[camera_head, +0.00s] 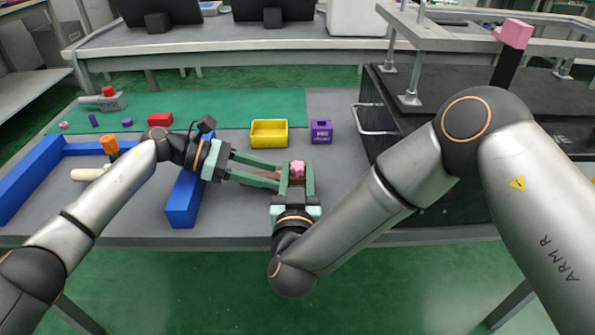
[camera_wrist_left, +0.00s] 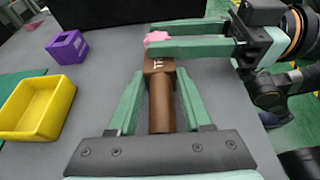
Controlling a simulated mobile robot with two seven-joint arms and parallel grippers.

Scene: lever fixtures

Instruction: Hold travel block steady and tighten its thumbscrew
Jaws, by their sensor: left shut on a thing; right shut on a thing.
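The travel block is brown, with partly hidden lettering on its face (camera_wrist_left: 160,66) and a round brown handle (camera_wrist_left: 161,108). My left gripper (camera_wrist_left: 158,88) is shut on the handle, one finger on each side. The pink lobed thumbscrew (camera_head: 297,168) sits at the block's far end and also shows in the left wrist view (camera_wrist_left: 157,38). My right gripper (camera_head: 296,172) comes from the front and is shut on the thumbscrew. In the head view, green fingers cover most of the block.
A yellow bin (camera_head: 269,133) and a purple block with an opening (camera_head: 321,131) stand just behind the grippers. A blue rail (camera_head: 184,205) lies under my left arm. A red block (camera_head: 160,119) lies on the green mat (camera_head: 215,105). A black cabinet (camera_head: 430,130) stands at right.

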